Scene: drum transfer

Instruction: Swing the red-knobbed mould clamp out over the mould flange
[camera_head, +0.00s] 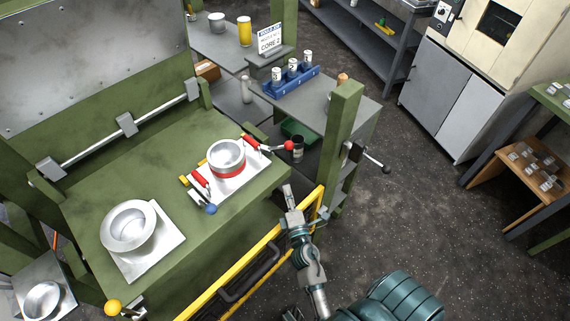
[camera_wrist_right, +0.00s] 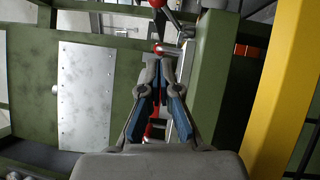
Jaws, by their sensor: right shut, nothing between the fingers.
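The red knob (camera_head: 289,145) sits on the end of a lever that sticks out to the right from a red-handled clamp (camera_head: 257,143) at the mould plate's far right corner. The mould (camera_head: 227,151) is a round metal pot with a red band, standing on a light plate (camera_head: 236,184). My right gripper (camera_head: 287,190) is shut and empty, in front of and below the red knob, apart from it in the head view. In the right wrist view its fingertips (camera_wrist_right: 158,52) are together, and a red ball (camera_wrist_right: 157,3) shows at the top edge. My left gripper is not in view.
A blue-knobbed lever (camera_head: 211,209) is at the plate's near side. A second metal bowl (camera_head: 128,226) stands on a plate to the left. A yellow rail (camera_head: 262,245) runs along the bench front, and a green post (camera_head: 344,130) stands right of my gripper.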

